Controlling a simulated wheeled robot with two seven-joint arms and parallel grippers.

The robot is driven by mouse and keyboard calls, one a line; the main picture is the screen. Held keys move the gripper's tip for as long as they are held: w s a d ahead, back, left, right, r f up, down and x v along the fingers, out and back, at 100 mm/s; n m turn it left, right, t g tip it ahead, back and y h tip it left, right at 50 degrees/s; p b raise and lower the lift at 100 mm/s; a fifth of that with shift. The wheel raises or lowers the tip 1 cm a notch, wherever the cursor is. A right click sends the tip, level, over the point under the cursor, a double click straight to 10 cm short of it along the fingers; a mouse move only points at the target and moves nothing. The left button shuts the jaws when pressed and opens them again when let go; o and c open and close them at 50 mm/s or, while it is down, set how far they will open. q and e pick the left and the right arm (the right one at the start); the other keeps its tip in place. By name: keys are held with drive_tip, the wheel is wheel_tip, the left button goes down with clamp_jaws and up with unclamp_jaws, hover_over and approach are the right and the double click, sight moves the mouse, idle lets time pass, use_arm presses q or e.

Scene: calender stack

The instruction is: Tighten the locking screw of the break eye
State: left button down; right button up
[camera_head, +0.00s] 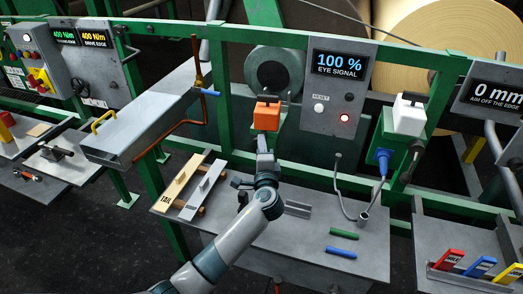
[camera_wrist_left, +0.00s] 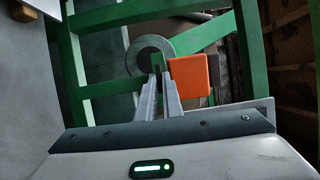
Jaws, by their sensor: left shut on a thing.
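The break eye is an orange box (camera_head: 267,114) on the green frame, in front of a grey roll end; it also shows in the left wrist view (camera_wrist_left: 190,78), right of the fingertips. My left gripper (camera_head: 264,143) reaches up just below the orange box. In the wrist view its two fingers (camera_wrist_left: 161,80) are close together, with a small green piece between the tips. It is shut on a small part there, probably the locking screw, whose shape is mostly hidden. The eye signal panel (camera_head: 341,88) reads 100 %, with a red lamp lit. My right gripper is not in view.
A grey bench (camera_head: 295,238) below holds a green rod (camera_head: 343,233), a blue rod (camera_head: 341,252) and pale bars (camera_head: 181,183). A white box (camera_head: 409,117) with a blue plug is at right. Green rails surround the gripper.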

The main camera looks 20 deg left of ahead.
use_arm(q)
drive_tip(key=shift+f+m+t+b, duration=0.15)
drive_tip(key=shift+m+t+b, duration=0.15)
drive_tip(key=shift+m+b, duration=0.4)
drive_tip(key=shift+f+m+t+b, duration=0.15)
drive_tip(key=shift+m+t+b, duration=0.25)
drive_tip(key=shift+m, duration=0.5)
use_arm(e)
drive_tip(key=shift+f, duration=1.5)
use_arm(q)
drive_tip(key=c, duration=1.9)
unclamp_jaws()
drive_tip(key=shift+r, duration=0.1)
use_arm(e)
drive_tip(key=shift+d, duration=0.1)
use_arm(q)
drive_tip(key=shift+b+v, duration=2.45)
drive_tip(key=shift+v, duration=6.3)
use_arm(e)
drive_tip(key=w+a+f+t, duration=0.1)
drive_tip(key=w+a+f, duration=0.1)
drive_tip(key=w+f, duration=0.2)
